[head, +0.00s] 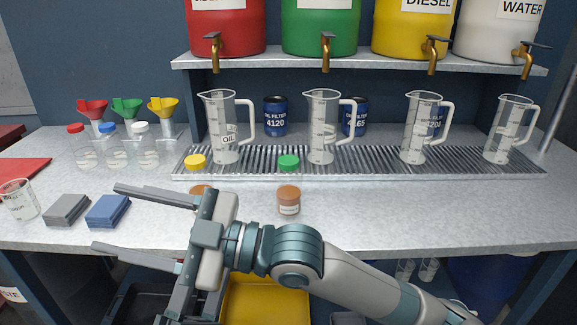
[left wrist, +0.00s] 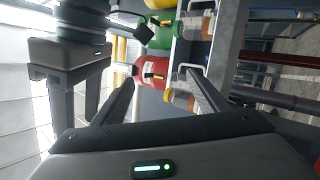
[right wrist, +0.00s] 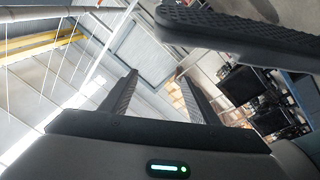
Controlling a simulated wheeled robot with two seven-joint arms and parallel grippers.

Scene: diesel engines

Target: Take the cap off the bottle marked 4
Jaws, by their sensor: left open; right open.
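Three clear bottles stand at the back left of the bench in the head view: one with a red cap (head: 76,129), one with a blue cap (head: 108,128), one with a white cap (head: 140,128). Too small to tell which is marked 4. A yellow cap (head: 195,161) and a green cap (head: 288,162) show by the drip grate. My left gripper (left wrist: 160,78) is open and empty.
Measuring jugs (head: 225,125) stand on the metal grate (head: 385,160), below coloured drums (head: 320,25) on a shelf. Funnels (head: 126,110) stand behind the bottles. Grey pads (head: 66,209), blue pads (head: 108,211) and a beaker (head: 19,201) lie front left. The front right bench is clear.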

